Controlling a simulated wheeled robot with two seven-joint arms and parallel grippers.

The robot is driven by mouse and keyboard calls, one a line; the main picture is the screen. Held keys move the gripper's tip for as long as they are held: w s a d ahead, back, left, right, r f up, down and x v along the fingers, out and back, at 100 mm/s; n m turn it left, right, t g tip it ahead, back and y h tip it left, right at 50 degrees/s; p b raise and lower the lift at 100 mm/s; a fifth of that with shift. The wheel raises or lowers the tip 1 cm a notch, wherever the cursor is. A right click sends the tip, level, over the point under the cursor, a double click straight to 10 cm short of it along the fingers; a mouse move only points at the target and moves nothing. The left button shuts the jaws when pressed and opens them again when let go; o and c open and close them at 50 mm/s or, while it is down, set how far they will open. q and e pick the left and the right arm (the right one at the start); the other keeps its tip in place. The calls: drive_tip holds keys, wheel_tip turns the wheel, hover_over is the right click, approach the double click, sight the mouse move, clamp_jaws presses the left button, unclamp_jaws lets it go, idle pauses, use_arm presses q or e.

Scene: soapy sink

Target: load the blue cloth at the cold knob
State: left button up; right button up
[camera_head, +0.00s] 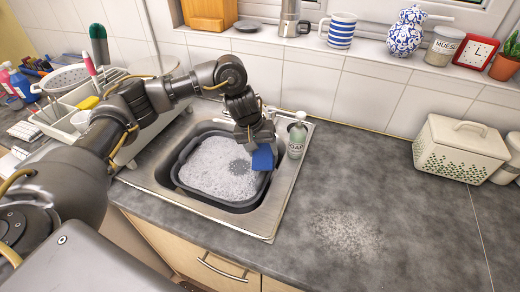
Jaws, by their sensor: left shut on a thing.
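A blue cloth (263,158) hangs from my left gripper (258,146), at the right rim of the washing-up tub. The gripper is shut on the cloth; its fingertips are small and partly covered by it. The dark tub (225,205) sits in the steel sink (262,226) and is full of white foam (212,165), with a darker patch near the gripper. I cannot make out the cold knob; my left arm covers the area behind the sink. My right gripper is not in view.
A soap bottle (297,136) stands just right of the gripper at the sink's back corner. A dish rack (75,110) stands left. A cream bread bin (458,148) stands far right. The counter between is free, with a speckled patch (345,235).

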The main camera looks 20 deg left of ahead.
sight(256, 163)
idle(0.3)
use_arm(q)
drive_tip(key=shift+s+a+r+p, duration=0.15)
drive_tip(key=shift+s+p, duration=0.45)
drive_tip(key=shift+p, duration=0.2)
drive_tip(key=s+p, duration=0.2)
drive_tip(key=shift+s+a+p, duration=0.3)
drive_tip(key=shift+s+a, duration=0.05)
drive_tip(key=shift+s, duration=0.05)
drive_tip(key=s+p, duration=0.1)
drive_tip(key=s, duration=0.1)
drive_tip(key=s+a+p, duration=0.1)
drive_tip(key=p, duration=0.1)
drive_tip(key=shift+s, duration=0.4)
